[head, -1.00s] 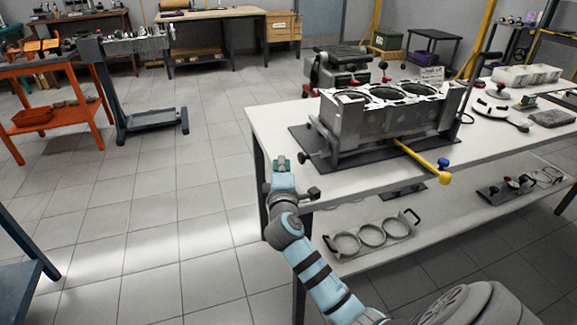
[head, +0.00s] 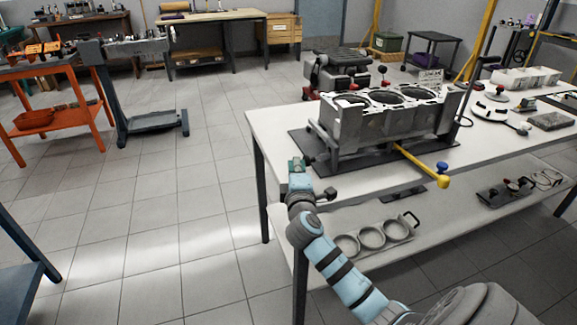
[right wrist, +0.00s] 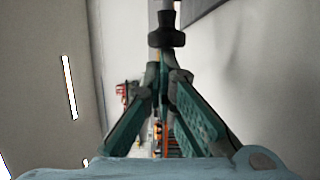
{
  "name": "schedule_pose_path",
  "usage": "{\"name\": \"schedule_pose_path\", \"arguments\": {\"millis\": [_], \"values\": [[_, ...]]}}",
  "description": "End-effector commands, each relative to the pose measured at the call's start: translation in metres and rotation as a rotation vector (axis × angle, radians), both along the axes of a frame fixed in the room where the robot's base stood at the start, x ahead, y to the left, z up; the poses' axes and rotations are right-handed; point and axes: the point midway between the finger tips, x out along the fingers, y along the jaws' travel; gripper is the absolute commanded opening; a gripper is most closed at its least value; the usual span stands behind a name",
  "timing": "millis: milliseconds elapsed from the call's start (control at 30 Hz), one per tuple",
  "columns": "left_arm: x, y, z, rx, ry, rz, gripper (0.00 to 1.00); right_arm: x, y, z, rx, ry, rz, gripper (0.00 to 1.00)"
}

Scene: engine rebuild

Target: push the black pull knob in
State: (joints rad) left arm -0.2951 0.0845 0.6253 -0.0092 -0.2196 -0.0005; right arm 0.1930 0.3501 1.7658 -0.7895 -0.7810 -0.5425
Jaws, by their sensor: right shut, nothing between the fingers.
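The black pull knob (right wrist: 166,38) shows in the right wrist view just beyond my fingertips, near the middle top. In the head view it is small and partly hidden by my gripper, at the left end of the metal fixture (head: 375,153) under the engine block (head: 385,118). My right gripper (head: 296,163) has green fingers and is at the table's left edge, right beside the knob. In the right wrist view its fingers (right wrist: 164,72) are closed together and empty, pointing at the knob. I cannot tell whether they touch it. My left gripper is in neither view.
The white worktable (head: 275,127) carries the fixture. A yellow-handled bar (head: 420,166) sticks out in front of it. A lower shelf (head: 440,218) holds a three-ring part (head: 371,236). Open tiled floor (head: 170,210) lies left of the table.

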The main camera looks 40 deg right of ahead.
Motion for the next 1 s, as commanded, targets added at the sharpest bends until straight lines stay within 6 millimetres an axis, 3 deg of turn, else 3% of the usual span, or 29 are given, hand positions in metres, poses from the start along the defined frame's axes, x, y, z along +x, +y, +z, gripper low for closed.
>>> {"name": "schedule_pose_path", "arguments": {"millis": [167, 367, 700, 1000], "values": [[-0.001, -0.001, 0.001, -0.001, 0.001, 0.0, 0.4, 0.001, 0.005, 0.0, 0.003, 0.0, -0.002, 0.0], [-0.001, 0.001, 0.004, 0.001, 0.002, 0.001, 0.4, 0.006, 0.031, 0.0, 0.005, 0.0, -0.013, 0.0], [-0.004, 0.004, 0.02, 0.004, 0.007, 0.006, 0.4, -0.059, 0.077, 0.001, 0.003, 0.001, -0.016, 0.0], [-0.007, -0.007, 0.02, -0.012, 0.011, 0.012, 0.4, -0.076, 0.09, 0.001, -0.001, 0.001, -0.016, 0.0]]}}
